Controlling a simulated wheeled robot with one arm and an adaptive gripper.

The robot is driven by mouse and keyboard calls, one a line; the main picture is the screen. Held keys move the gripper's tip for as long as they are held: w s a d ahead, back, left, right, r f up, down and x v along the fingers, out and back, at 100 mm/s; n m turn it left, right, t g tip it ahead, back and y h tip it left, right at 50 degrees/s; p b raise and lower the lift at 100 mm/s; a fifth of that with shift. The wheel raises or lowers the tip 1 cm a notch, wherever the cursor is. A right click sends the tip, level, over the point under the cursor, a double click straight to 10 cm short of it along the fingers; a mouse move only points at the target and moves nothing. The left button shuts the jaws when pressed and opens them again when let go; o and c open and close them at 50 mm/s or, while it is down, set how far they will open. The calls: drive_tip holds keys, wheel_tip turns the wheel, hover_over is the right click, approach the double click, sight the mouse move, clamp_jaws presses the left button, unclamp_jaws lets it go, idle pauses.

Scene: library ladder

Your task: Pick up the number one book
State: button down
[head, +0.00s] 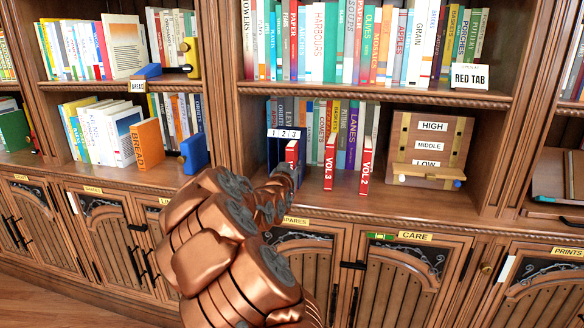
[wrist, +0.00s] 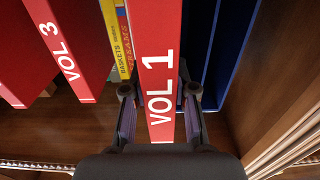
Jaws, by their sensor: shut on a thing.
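The number one book is red with "VOL 1" in white on its spine, upright in the middle of the wrist view (wrist: 160,60). In the head view its top (head: 291,152) shows just above my gripper (head: 284,174). In the wrist view my gripper (wrist: 158,97) has a finger on each side of the lower spine and is shut on the book. The book is beside the blue slotted holder marked "1 2 3" (head: 284,133); the holder's blue panels (wrist: 228,50) also show in the wrist view. I cannot tell whether the book is lifted off the shelf.
Red books VOL. 3 (head: 330,162) and VOL. 2 (head: 366,165) stand upright to the right. A wooden box labelled High, Middle, Low (head: 430,150) is farther right. Rows of books stand behind and on the shelf above. A shelf wall (head: 222,100) is close on the left.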

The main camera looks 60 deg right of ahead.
drive_tip(key=b+v, duration=0.7)
drive_tip(key=v, duration=1.1)
drive_tip(key=shift+r, duration=0.15)
drive_tip(key=shift+a, duration=0.1)
